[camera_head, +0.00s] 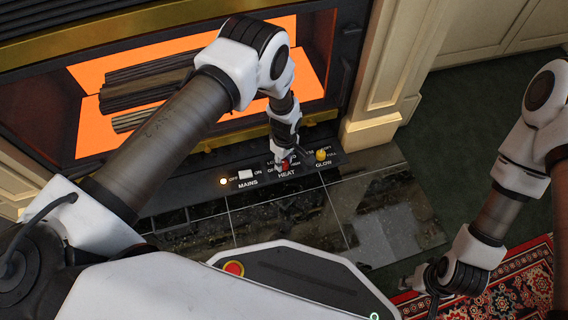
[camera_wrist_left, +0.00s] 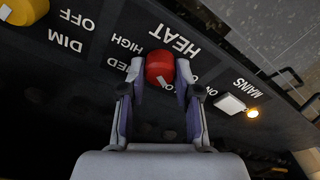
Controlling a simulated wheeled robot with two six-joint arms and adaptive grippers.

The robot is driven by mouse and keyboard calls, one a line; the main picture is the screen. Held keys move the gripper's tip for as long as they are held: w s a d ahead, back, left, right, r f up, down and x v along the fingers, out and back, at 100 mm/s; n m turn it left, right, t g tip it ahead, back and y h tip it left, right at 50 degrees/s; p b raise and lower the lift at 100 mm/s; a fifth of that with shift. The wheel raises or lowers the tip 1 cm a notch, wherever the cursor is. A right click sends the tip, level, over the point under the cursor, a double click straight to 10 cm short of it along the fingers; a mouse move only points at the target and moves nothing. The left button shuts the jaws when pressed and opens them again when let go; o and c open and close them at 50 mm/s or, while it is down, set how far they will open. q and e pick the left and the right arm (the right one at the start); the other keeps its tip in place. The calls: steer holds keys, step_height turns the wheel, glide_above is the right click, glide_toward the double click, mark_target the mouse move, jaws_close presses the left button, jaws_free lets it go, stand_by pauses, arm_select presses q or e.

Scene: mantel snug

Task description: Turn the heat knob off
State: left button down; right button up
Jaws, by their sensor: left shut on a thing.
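The red heat knob (camera_wrist_left: 160,68) sits on the black control strip above the word HEAT, which reads upside down in the left wrist view. A white mark shows on its lower part there; which setting it points at I cannot tell, as some labels are partly hidden. My left gripper (camera_wrist_left: 159,80) has its two fingers on either side of the knob, shut on it. In the head view the knob (camera_head: 285,163) is partly covered by my left gripper (camera_head: 281,165). My right gripper (camera_head: 406,284) is low at the right, over the rug's edge; its fingers are unclear.
A yellow glow knob (camera_head: 320,155) stands to the right of the heat knob. A white mains switch (camera_head: 245,175) with a lit lamp (camera_head: 223,181) is to the left. The fireplace (camera_head: 95,125) glows orange behind. Dark hearth tiles (camera_head: 285,220) in front are clear.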

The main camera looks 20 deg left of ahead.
arm_select(q)
steer(key=n+b, duration=0.2)
steer(key=n, duration=0.1)
steer(key=shift+f+n+b, duration=0.2)
steer(key=shift+n+b, duration=0.1)
steer(key=shift+r+n+g+b, duration=0.15)
steer(key=shift+n+g+b, duration=0.4)
steer(key=shift+n, duration=0.85)
steer(key=c, duration=0.8)
jaws_free()
steer(key=shift+r, duration=0.2)
steer(key=r, duration=0.4)
steer(key=w+r, duration=0.1)
steer(key=r, duration=0.6)
steer(key=shift+w+d+r, duration=0.2)
steer(key=shift+d+r, duration=0.15)
steer(key=shift+r, duration=0.05)
